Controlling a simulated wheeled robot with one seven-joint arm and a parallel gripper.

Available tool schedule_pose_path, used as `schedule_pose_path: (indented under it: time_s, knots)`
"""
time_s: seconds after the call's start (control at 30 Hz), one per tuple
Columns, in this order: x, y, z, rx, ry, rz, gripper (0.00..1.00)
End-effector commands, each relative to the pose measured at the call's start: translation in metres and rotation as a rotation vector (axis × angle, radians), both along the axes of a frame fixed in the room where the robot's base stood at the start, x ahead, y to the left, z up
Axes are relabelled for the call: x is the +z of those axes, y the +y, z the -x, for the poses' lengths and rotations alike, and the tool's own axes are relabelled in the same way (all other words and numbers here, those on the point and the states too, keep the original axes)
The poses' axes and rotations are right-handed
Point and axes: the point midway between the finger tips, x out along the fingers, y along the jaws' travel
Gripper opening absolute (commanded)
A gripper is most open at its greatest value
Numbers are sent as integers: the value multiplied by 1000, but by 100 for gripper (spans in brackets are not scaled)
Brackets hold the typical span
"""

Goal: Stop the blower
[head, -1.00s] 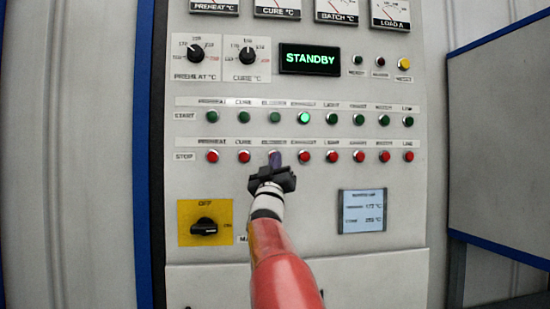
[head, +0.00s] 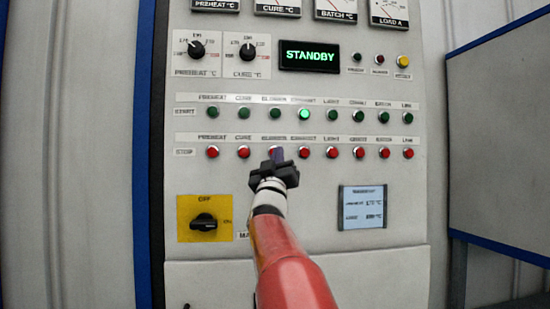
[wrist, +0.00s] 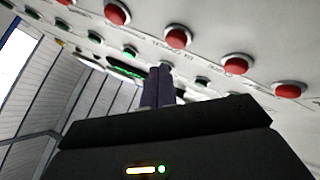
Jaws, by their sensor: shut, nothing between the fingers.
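The grey control panel has a row of red stop buttons under a row of green start buttons. The blower stop button (head: 271,152) is third from the left in the red row and partly hidden by my fingertips. My gripper (head: 279,155) is shut and empty, its fingers pointing at the panel at this button. I cannot tell whether they touch it. The blower start button (head: 273,113) above looks dark green. In the wrist view my shut fingers (wrist: 158,86) stand below a slanting row of red buttons; which one is the blower's is unclear there.
Neighbouring red buttons, cure stop (head: 244,152) and exhaust stop (head: 303,152), sit close on either side. The exhaust start button (head: 304,114) glows brightly. The display (head: 310,57) reads STANDBY. A black rotary switch (head: 204,222) on a yellow plate is lower left.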

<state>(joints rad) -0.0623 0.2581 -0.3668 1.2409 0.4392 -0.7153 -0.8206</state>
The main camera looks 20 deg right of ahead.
Motion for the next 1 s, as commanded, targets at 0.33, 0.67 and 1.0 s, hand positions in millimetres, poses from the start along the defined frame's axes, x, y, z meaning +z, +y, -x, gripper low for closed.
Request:
schedule_pose_path:
  time_s: [0.33,0.67,1.0]
  knots:
    - [-3,9,31,1,-1,-1,0]
    - [-1,10,33,0,0,0,0]
    - [-1,10,33,0,0,0,0]
